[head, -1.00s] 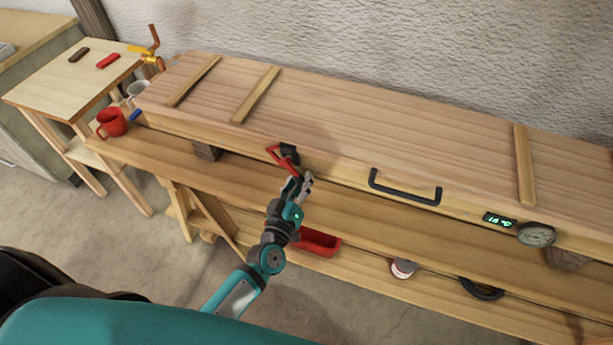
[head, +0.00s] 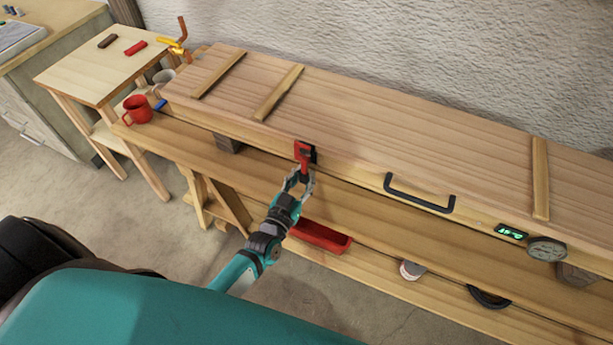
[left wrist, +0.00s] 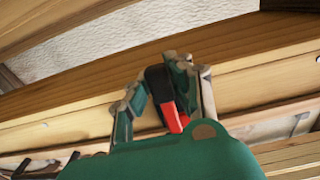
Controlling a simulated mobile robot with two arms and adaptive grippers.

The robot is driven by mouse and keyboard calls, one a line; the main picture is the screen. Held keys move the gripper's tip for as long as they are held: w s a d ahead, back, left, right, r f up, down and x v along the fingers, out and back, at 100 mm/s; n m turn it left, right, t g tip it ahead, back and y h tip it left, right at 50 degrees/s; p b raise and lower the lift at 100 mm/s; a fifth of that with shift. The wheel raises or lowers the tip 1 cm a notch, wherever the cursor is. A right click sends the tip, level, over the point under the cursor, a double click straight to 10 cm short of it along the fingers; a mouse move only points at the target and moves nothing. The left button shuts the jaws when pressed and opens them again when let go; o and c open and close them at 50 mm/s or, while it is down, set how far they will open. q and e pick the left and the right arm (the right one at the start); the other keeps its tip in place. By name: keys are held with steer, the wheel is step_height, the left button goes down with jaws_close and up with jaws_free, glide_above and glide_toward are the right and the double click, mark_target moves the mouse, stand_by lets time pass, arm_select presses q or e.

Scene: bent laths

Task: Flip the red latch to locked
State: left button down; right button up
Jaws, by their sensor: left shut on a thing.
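The red latch (head: 302,152) is on the front face of the long wooden box, on a black mount (head: 313,155). Its lever now points down, toward my gripper. My left gripper (head: 301,180) is shut on the lower end of the latch. In the left wrist view the red latch (left wrist: 174,116) shows between the fingers of my left gripper (left wrist: 178,85), with a black part at its upper end. The fingers hide part of it. My right gripper is in neither view.
The wooden box (head: 400,150) rests on blocks on a bench (head: 370,203). A black handle (head: 420,196), a green display (head: 511,231) and a round gauge (head: 546,249) are on its front. A red mug (head: 137,109) stands at the left; a red tray (head: 320,236) lies below.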

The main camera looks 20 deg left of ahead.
arm_select(q)
steer(key=shift+a, duration=0.1)
stand_by(0.3)
steer(key=c, duration=1.2)
jaws_free()
steer(key=shift+o, duration=0.2)
steer(key=s, duration=1.2)
steer(key=shift+a, duration=0.2)
